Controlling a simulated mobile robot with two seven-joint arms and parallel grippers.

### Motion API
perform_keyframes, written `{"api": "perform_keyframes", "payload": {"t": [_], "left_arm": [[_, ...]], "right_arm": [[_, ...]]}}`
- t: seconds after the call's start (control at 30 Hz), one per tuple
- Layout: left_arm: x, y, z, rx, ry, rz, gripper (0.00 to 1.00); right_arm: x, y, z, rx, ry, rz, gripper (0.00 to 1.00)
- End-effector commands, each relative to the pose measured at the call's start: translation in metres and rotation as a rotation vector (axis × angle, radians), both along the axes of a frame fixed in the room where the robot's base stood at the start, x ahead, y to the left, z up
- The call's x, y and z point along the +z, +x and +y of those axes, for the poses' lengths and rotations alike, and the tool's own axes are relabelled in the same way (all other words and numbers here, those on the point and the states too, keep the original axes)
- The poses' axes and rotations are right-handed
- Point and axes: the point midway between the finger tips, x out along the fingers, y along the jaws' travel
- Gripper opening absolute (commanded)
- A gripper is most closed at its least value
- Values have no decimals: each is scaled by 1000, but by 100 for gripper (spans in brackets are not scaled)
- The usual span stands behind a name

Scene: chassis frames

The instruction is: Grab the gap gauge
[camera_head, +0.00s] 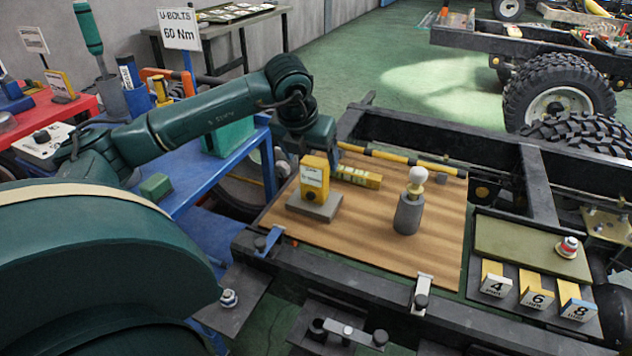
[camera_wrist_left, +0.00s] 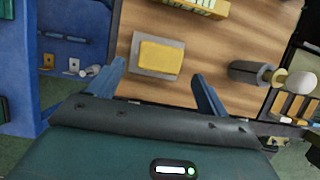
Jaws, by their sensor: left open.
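A yellow block (camera_head: 314,177) with a dark round spot and a small label stands on a grey base (camera_head: 316,206), on the left part of a wooden board. I take it for the gap gauge, but its label is too small to read. In the left wrist view the yellow block (camera_wrist_left: 160,57) shows from above, ahead of and between my fingers. My left gripper (camera_wrist_left: 158,72) is open and empty, its two blue fingers apart. In the head view the left hand is just behind the block, with its fingers mostly hidden. My right gripper is not in view.
The wooden board (camera_head: 370,235) lies on a black chassis frame. A lettered yellow bar (camera_head: 358,177) and a grey holder with a pale-knobbed tool (camera_head: 408,212) are on it. Yellow blocks marked 4 (camera_head: 495,287), 6 and 8 stand at right. A blue bench (camera_head: 205,185) is left.

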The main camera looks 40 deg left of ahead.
Motion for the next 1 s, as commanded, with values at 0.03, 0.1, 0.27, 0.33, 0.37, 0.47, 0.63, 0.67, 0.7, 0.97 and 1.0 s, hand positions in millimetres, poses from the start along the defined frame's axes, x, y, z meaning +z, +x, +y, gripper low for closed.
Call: {"api": "perform_keyframes", "payload": {"t": [0.03, 0.1, 0.27, 0.33, 0.37, 0.47, 0.63, 0.67, 0.7, 0.97, 1.0], "left_arm": [[-4, 1, 1, 0, 1, 1, 78], [-7, 3, 1, 0, 0, 1, 78], [-25, 11, 5, 0, -2, 4, 78], [-35, 16, 8, 0, -1, 3, 78], [-39, 17, 8, -1, -3, 2, 78], [-49, 21, 9, -1, -2, 1, 78], [-53, 23, 10, -2, -1, 0, 78], [-53, 23, 10, -2, -1, 0, 78], [-53, 23, 10, -2, -1, 0, 78], [-52, 23, 10, -2, -1, 0, 62], [-52, 23, 10, -2, -1, 0, 59]], "right_arm": [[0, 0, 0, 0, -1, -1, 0], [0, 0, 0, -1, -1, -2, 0], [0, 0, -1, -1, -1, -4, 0], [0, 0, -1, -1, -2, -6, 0], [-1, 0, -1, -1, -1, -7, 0], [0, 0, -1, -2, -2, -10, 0], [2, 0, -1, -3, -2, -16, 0], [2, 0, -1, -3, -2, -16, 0], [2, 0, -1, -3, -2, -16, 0], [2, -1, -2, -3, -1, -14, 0], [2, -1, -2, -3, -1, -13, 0]]}}
